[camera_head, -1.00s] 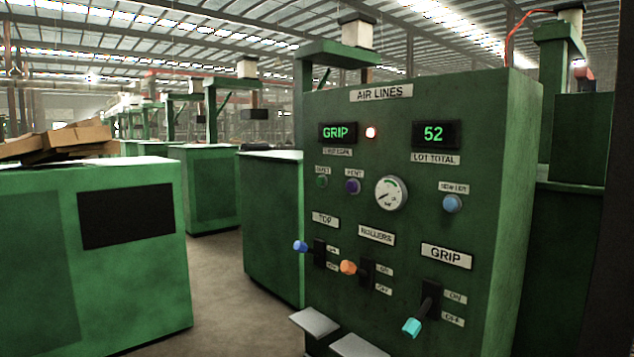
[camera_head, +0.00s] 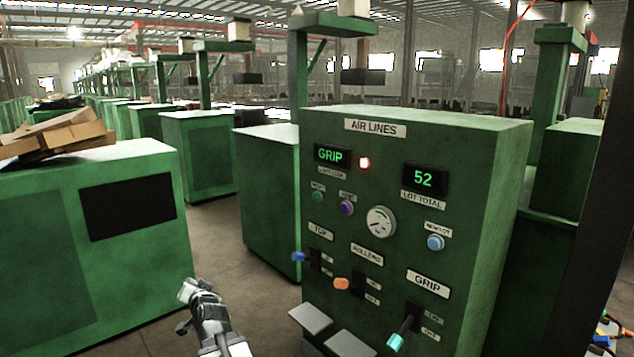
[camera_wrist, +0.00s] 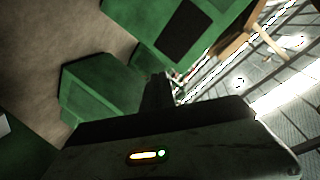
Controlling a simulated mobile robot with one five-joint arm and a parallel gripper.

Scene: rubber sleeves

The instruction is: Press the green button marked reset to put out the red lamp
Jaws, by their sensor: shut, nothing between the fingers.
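The green control cabinet headed AIR LINES (camera_head: 470,190) stands at right in the head view. A small green button (camera_head: 317,197) sits on the left of its face under a label too small to read surely. A purple button (camera_head: 346,208) is just right of it. The red lamp (camera_head: 365,163) glows beside the GRIP display (camera_head: 331,156). My gripper (camera_head: 187,289) is shut and empty at the lower left, over the floor, well left of and below the green button and apart from the cabinet. The wrist view shows neither button nor lamp.
A blue button (camera_head: 435,242), a gauge (camera_head: 381,222) and levers with blue (camera_head: 298,257), orange (camera_head: 342,284) and teal (camera_head: 396,341) knobs share the face. Two grey ledges (camera_head: 311,318) jut out below. A green cabinet with cardboard (camera_head: 130,245) stands left; floor lies between.

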